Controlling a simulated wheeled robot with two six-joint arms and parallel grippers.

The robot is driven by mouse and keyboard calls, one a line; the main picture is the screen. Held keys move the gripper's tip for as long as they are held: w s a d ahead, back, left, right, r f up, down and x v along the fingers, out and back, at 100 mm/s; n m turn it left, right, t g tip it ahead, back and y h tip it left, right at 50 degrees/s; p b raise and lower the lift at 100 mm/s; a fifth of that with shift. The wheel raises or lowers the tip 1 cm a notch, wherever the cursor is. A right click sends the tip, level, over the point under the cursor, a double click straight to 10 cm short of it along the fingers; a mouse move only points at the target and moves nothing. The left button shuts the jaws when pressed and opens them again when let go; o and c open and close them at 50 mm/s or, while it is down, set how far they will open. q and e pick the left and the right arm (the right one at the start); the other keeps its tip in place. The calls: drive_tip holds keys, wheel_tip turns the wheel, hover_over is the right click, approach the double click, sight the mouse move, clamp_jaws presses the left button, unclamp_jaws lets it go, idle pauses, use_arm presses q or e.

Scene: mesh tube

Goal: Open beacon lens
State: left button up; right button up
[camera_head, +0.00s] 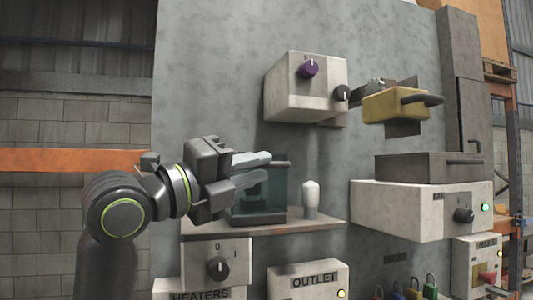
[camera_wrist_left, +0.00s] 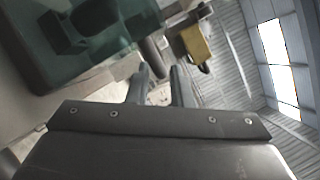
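The beacon lens appears to be the teal, see-through box (camera_head: 279,199) standing on a shelf in the head view. Through it I see a dark shape inside. It also shows in the left wrist view (camera_wrist_left: 100,50) at the upper left. My left gripper (camera_head: 269,169) is in front of the lens, with its fingers overlapping its upper part. In the left wrist view its two fingers (camera_wrist_left: 158,72) are apart with a gap between them. A dark rod-like part shows just beyond one fingertip; I cannot tell whether they touch. My right gripper is not in view.
A white bulb-shaped piece (camera_head: 311,200) stands on the shelf (camera_head: 325,224) right of the lens. A white box with knobs (camera_head: 300,90) juts out above. A yellow block with a dark handle (camera_head: 392,106) is at the upper right. HEATERS and OUTLET boxes (camera_head: 310,282) are below.

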use_arm(q)
drive_tip(key=shift+p+x, duration=0.4)
drive_tip(key=shift+x, duration=1)
clamp_jaws()
